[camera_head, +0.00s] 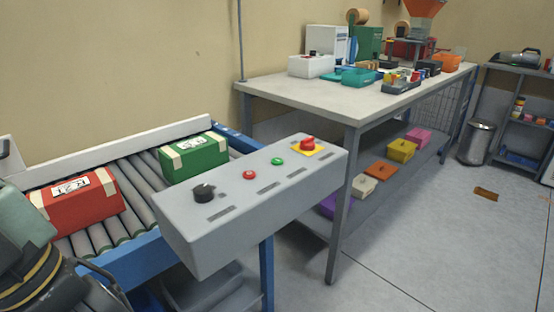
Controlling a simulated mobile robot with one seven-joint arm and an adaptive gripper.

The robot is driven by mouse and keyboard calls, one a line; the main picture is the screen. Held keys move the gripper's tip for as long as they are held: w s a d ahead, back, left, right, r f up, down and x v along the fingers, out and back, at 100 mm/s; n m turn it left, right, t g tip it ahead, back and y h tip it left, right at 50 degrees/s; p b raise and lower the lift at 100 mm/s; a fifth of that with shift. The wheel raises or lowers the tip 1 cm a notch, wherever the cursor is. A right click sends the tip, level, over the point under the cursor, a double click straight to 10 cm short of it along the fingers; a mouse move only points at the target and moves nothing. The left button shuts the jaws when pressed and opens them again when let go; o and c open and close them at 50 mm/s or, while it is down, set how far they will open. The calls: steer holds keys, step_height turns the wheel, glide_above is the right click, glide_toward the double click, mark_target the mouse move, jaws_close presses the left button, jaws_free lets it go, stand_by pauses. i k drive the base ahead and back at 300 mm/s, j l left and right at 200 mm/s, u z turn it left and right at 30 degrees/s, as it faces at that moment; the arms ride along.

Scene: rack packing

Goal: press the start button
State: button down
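A grey control box (232,235) stands at the end of the roller conveyor, in the middle of the head view. On its sloped top, from left to right, are a black rotary knob (204,192), a small red button (249,174), a small green button (277,161) and a red emergency-stop knob (308,144) on a yellow plate. The labels are too small to read, so no button shows the word start. Nothing touches the buttons. My gripper's fingertips do not show. Dark and grey-green parts with yellow bands fill the lower left corner, apart from the buttons.
A red box (75,210) and a green box (193,158) lie on the conveyor rollers (122,185). A workbench (345,100) with several bins and tools stands behind and right of the control box. Space above the box is clear; open floor (420,230) lies at right.

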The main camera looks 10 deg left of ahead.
mark_target(276, 161)
steer(key=l+u, duration=0.25)
steer(key=u, duration=0.15)
steer(key=l+u, duration=0.2)
steer(key=u, duration=0.15)
steer(key=l+u, duration=0.25)
steer(key=u, duration=0.15)
